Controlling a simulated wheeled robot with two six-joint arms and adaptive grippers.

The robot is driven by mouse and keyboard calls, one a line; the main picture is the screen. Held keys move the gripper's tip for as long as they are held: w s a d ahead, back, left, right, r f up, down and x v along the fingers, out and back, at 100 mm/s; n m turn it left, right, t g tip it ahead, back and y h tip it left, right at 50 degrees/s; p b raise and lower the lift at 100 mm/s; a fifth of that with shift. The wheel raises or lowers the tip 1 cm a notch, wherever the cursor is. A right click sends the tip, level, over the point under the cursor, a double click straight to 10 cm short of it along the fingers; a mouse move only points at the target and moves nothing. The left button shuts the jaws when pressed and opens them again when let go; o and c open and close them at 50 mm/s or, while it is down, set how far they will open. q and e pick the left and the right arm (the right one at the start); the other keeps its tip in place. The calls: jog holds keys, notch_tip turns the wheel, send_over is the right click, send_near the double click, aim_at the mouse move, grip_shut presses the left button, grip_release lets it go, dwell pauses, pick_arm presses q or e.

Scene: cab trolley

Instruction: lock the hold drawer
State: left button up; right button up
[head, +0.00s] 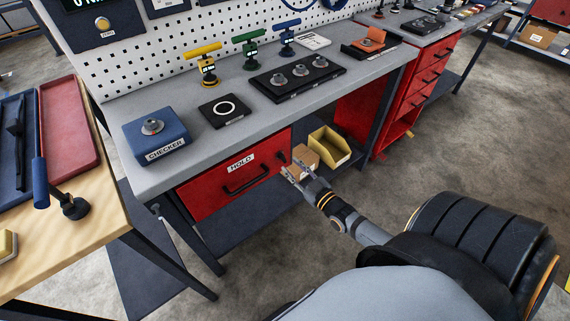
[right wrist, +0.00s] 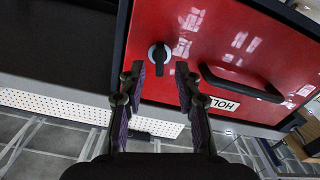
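The hold drawer (head: 235,180) is a red front with a HOLD label and a black handle (head: 246,178), set under the grey bench top. It looks shut. A small dark lock knob (head: 282,157) sits at its right end. In the right wrist view the round knob (right wrist: 159,55) has a dark grip bar and a light rim. My right gripper (head: 289,172) is just in front of the drawer's right end. In the right wrist view its fingers (right wrist: 160,72) are apart, one on each side of the knob's line, with nothing between the tips. My left gripper is not in view.
A blue CHECKER box (head: 156,133), a black pad with a white ring (head: 224,110) and coloured valve stands are on the bench. A yellow bin (head: 330,148) and a cardboard box (head: 305,158) are beneath, right of the drawer. A wooden table (head: 65,240) stands left.

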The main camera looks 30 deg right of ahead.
aim_at(285, 160)
jog(key=w+b, duration=0.1)
jog(key=w, duration=0.3)
jog(key=shift+w+a, duration=0.1)
grip_shut()
